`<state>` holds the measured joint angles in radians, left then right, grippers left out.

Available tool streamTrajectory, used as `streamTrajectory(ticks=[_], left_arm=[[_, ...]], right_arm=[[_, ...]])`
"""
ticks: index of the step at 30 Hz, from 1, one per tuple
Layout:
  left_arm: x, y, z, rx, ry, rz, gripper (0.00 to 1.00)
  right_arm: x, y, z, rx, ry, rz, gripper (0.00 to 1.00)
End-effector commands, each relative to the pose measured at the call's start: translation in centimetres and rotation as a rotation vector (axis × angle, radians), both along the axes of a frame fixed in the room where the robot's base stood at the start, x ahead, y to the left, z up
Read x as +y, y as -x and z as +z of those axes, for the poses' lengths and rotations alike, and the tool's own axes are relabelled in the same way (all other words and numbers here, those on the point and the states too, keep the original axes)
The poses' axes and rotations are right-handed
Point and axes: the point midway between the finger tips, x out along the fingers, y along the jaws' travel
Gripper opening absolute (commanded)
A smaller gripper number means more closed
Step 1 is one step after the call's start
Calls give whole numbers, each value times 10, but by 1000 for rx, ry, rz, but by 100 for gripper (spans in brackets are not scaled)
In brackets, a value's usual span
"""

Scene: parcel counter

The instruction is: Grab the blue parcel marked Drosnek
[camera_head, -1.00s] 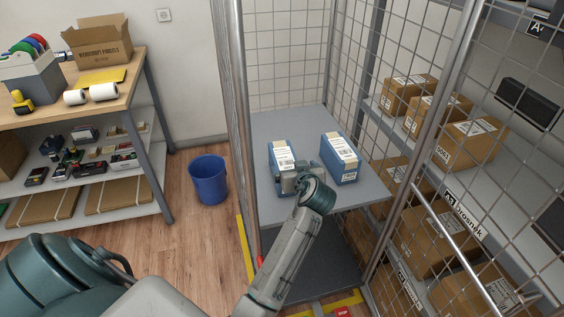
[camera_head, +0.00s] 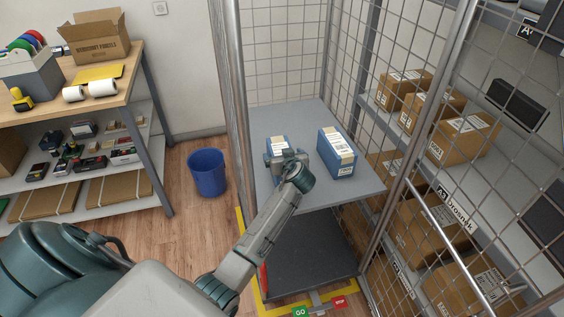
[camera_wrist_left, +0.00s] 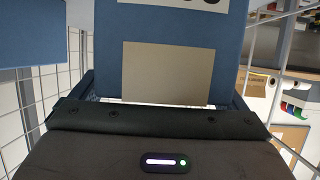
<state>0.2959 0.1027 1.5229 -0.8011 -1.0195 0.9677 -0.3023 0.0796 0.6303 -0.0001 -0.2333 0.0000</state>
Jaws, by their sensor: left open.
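Two blue parcels with white labels stand on a grey shelf (camera_head: 303,116) in the mesh cage. The left parcel (camera_head: 277,143) is partly hidden by my left gripper (camera_head: 281,160), which is at its near end. The right parcel (camera_head: 337,156) stands apart, clear of the gripper. The parcel labels are too small to read. In the left wrist view, a blue parcel (camera_wrist_left: 115,30) with a beige patch sits between my open fingers, one on each side. Another blue surface, likely the other parcel (camera_wrist_left: 30,35), shows at upper left. My right gripper is out of view.
Mesh walls and a post (camera_head: 236,120) bound the cage. Brown cartons (camera_head: 460,139) fill the racks at right, where a sign (camera_head: 455,208) reads Drosnek. A blue bin (camera_head: 207,174) and a workbench (camera_head: 120,85) stand at left. Shelf space behind the parcels is clear.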

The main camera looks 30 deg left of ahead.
Motion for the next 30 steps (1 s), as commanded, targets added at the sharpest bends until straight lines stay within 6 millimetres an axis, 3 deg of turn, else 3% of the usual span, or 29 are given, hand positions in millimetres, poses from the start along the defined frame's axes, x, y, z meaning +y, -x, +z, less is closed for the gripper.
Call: streamTrajectory(ticks=[3,16,25,30], left_arm=[[0,0,0,0,0,0,95],[0,0,0,0,0,0,10],[0,0,6,-5,-1,0,10],[0,-1,31,-8,-1,0,10]], right_arm=[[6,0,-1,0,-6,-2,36],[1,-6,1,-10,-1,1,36],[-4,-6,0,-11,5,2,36],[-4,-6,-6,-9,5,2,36]])
